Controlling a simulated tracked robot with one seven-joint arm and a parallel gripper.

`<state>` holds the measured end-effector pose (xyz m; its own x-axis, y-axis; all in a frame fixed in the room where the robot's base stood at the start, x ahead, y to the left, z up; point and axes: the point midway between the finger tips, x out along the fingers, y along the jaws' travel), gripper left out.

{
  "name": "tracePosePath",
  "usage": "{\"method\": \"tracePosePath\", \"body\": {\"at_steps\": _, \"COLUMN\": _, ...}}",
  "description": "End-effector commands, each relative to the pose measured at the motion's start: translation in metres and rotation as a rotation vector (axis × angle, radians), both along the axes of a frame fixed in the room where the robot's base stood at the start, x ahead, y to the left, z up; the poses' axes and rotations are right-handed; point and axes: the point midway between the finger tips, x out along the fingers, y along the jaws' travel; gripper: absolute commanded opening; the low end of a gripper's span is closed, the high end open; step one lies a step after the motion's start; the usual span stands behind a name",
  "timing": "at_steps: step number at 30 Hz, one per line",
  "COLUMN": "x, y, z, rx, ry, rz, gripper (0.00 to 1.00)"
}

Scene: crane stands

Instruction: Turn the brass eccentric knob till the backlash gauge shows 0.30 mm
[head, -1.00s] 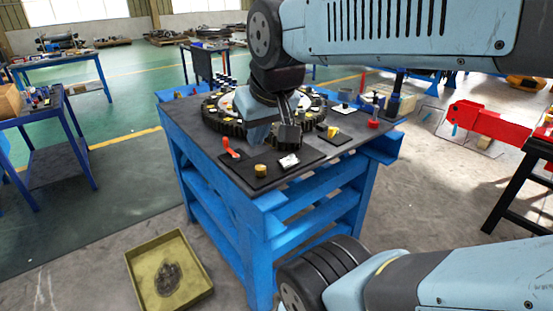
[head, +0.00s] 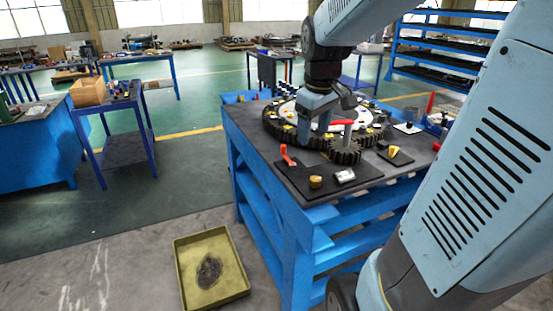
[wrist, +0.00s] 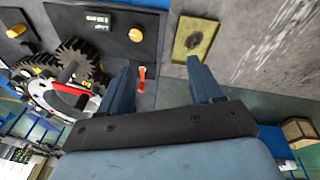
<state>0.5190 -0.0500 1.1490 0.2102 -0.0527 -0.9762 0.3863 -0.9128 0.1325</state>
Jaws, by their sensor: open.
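The brass knob (head: 315,182) stands on a dark plate at the bench's front corner. It also shows in the wrist view (wrist: 136,34), ahead of and a little left of the jaw gap. A small gauge with a pale face (head: 345,176) sits beside the knob, also in the wrist view (wrist: 97,20); its reading is too small to make out. A dark pinion gear (head: 346,152) meshes with a large ring gear (head: 272,128) behind. My gripper (head: 314,128) is open and empty above the bench, apart from the knob; its two fingers show in the wrist view (wrist: 160,72).
A red lever (head: 288,155) stands upright left of the knob, near my gripper. A red-handled piece (head: 342,122) is by the gears.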

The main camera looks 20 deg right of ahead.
Motion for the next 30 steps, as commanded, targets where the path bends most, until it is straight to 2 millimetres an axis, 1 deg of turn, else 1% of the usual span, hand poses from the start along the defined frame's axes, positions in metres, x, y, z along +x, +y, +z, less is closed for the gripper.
{"method": "tracePosePath", "body": {"at_steps": 1, "x": 0.011, "y": -0.007, "z": -0.007, "rx": -0.003, "ry": 0.029, "rz": 0.026, "gripper": 0.65}}
{"method": "tracePosePath", "body": {"at_steps": 6, "x": 0.044, "y": -0.028, "z": -0.029, "rx": -0.008, "ry": 0.107, "rz": 0.136, "gripper": 0.65}}
{"method": "tracePosePath", "body": {"at_steps": 9, "x": 0.061, "y": -0.041, "z": -0.044, "rx": -0.003, "ry": 0.148, "rz": 0.199, "gripper": 0.65}}
{"method": "tracePosePath", "body": {"at_steps": 13, "x": 0.078, "y": -0.056, "z": -0.061, "rx": 0.007, "ry": 0.188, "rz": 0.267, "gripper": 0.65}}
{"method": "tracePosePath", "body": {"at_steps": 18, "x": 0.089, "y": -0.066, "z": -0.073, "rx": 0.016, "ry": 0.215, "rz": 0.318, "gripper": 0.65}}
{"method": "tracePosePath", "body": {"at_steps": 23, "x": 0.091, "y": -0.068, "z": -0.081, "rx": 0.018, "ry": 0.221, "rz": 0.331, "gripper": 0.65}}
{"method": "tracePosePath", "body": {"at_steps": 26, "x": 0.091, "y": -0.068, "z": -0.091, "rx": 0.02, "ry": 0.222, "rz": 0.33, "gripper": 0.65}}
{"method": "tracePosePath", "body": {"at_steps": 30, "x": 0.09, "y": -0.068, "z": -0.114, "rx": 0.02, "ry": 0.224, "rz": 0.329, "gripper": 0.65}}
